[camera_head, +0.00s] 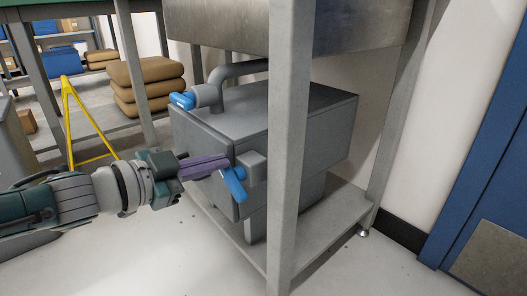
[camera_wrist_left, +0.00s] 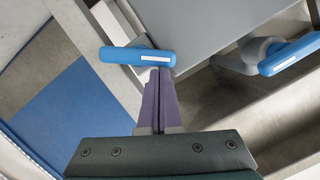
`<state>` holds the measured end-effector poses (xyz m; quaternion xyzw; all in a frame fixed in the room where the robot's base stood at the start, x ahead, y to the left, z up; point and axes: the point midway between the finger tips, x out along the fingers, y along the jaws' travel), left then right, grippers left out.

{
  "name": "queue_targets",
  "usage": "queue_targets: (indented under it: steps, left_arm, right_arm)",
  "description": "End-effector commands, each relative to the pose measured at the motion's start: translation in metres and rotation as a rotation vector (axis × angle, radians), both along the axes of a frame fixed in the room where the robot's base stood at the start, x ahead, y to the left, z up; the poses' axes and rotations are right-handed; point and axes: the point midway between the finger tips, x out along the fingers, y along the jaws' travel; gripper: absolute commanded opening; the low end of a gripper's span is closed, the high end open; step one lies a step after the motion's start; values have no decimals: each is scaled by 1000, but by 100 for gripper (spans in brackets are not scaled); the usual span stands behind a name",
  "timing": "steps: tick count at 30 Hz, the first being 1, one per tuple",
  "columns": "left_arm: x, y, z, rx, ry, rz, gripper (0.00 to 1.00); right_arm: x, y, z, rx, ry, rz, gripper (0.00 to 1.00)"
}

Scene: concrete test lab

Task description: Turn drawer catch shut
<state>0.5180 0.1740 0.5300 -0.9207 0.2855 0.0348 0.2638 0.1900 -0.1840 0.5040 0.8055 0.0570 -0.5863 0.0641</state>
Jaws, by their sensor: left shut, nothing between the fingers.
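A grey drawer unit (camera_head: 205,145) sits on a low shelf under a metal bench. Its blue catch handle (camera_head: 234,185) is on the front, tilted down to the right in the head view. In the left wrist view the blue catch (camera_wrist_left: 137,56) lies across the picture. My left gripper (camera_head: 226,162) is shut with its purple fingers together and holds nothing. In the left wrist view its fingertips (camera_wrist_left: 159,71) are at the catch's edge; I cannot tell whether they touch it. My right gripper is not in view.
A second blue handle (camera_head: 182,100) is on a grey pipe (camera_head: 238,71) above the unit; a blue handle also shows in the left wrist view (camera_wrist_left: 289,53). A bench leg (camera_head: 290,150) stands in front. Brown sacks (camera_head: 147,88) and a yellow stand (camera_head: 68,110) are behind left.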

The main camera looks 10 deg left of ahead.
Motion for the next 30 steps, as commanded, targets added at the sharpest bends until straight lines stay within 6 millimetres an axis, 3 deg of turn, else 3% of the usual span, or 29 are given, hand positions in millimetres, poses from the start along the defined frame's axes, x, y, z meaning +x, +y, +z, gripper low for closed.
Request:
queue_targets:
  steps: [6,30]
  left_arm:
    - [1,2,-2,-104,83,1,0]
    - [3,4,-4,-102,80,0,0]
  right_arm:
    - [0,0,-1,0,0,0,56]
    - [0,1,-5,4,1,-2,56]
